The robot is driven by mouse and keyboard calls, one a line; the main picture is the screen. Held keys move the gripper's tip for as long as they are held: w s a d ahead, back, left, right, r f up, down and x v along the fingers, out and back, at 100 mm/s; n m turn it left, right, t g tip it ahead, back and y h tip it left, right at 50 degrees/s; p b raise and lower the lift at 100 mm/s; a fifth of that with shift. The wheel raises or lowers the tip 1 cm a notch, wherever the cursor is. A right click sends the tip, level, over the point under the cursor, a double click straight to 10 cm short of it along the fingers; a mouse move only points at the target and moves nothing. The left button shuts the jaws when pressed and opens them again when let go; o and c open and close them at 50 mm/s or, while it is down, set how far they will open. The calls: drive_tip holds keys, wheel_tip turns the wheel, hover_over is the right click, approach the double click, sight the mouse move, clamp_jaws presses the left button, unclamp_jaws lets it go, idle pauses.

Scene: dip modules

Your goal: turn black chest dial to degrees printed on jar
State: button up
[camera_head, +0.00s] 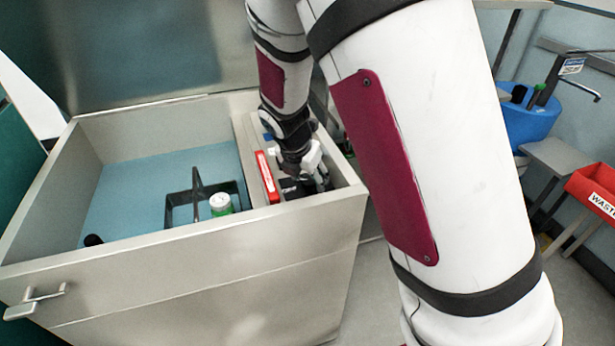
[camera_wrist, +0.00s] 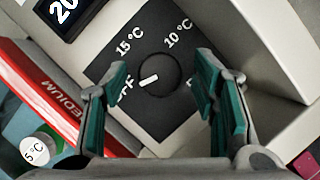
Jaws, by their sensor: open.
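The black dial (camera_wrist: 158,74) sits on a black square plate (camera_wrist: 120,92) in the wrist view. Its white pointer is turned toward OFF at lower left. The plate also reads 15 °C and 10 °C; another label on the right is mostly hidden by a finger. My gripper (camera_wrist: 160,92) is open above the dial, one green-padded finger on each side, apparently not gripping it. In the head view my gripper (camera_head: 312,182) is over the chest's right compartment, hiding the dial. The jar (camera_head: 221,204) has a white lid and green body; in the wrist view its lid (camera_wrist: 37,152) shows "5 °C", possibly cut off at left.
A red box (camera_head: 267,178) marked MEDIUM stands left of the plate. A display (camera_wrist: 68,12) beginning "20" is at upper left. The chest (camera_head: 180,258) is open, with a black handled carrier (camera_head: 197,190) beside the jar. Its raised walls surround the work area.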

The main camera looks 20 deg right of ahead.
drive_tip(key=c, duration=1.2)
drive_tip(key=shift+o, duration=0.2)
